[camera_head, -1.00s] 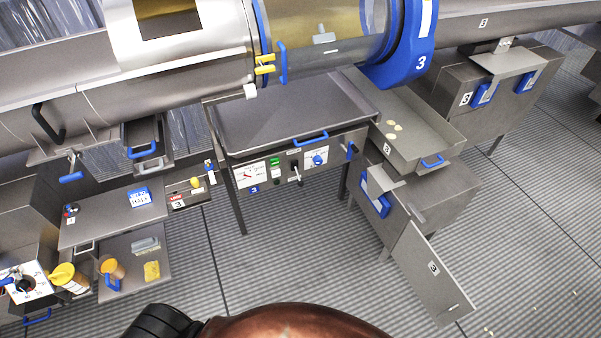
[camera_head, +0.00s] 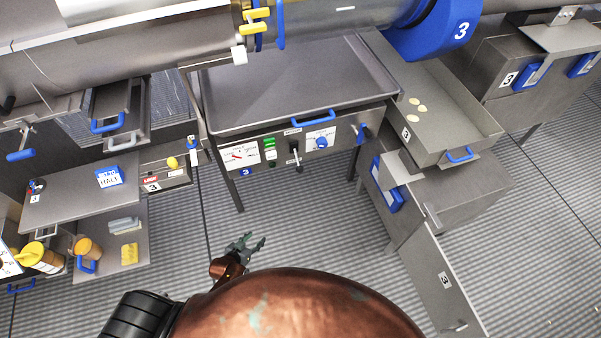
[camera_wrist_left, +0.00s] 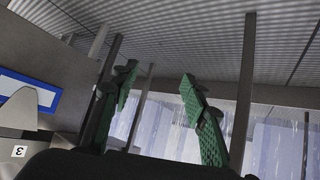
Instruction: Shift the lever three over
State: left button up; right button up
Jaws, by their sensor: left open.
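The control panel of drum three is in the head view, on the front of a steel table. A small lever (camera_head: 296,157) with a dark base and pale tip stands in the panel's middle, between a white dial (camera_head: 240,156) and a blue knob (camera_head: 321,142). A blue-handled lever (camera_head: 361,132) sits at the panel's right end. I cannot tell which one the task names. My left gripper (camera_head: 247,246) is open and empty, below the panel and apart from it. Its green-padded fingers (camera_wrist_left: 167,100) spread in the left wrist view. My right gripper is not in view.
A blue drawer handle (camera_head: 313,117) juts out above the panel. At the right are a tray with pale pieces (camera_head: 455,115) and an open cabinet door (camera_head: 440,280). Shelves with yellow-lidded jars (camera_head: 42,257) stand at the left. The floor before the panel is clear.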

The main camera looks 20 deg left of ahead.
pick_arm(q)
jog(key=w+d+r+t+h+b, duration=0.2)
jog(key=w+d+r+t+b, duration=0.25)
jog(key=w+r, duration=0.75)
jog(key=m+t+h+b, duration=0.1)
jog(key=t+h+b, duration=0.2)
send_near(300, 168)
notch_tip(300, 168, down, 2)
jog(key=w, duration=0.3)
jog(key=shift+g, duration=0.25)
jog(key=x, duration=0.4)
jog(key=r+x, duration=0.1)
jog(key=x, duration=0.1)
jog(key=shift+w+d, duration=0.25)
jog(key=shift+d, duration=0.2)
jog(key=shift+w+d+f, duration=0.1)
jog(key=shift+w+d, duration=0.1)
jog(key=shift+w, duration=0.3)
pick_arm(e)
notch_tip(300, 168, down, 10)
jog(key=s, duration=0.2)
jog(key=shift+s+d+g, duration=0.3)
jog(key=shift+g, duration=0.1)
pick_arm(q)
jog(key=shift+c, duration=0.6)
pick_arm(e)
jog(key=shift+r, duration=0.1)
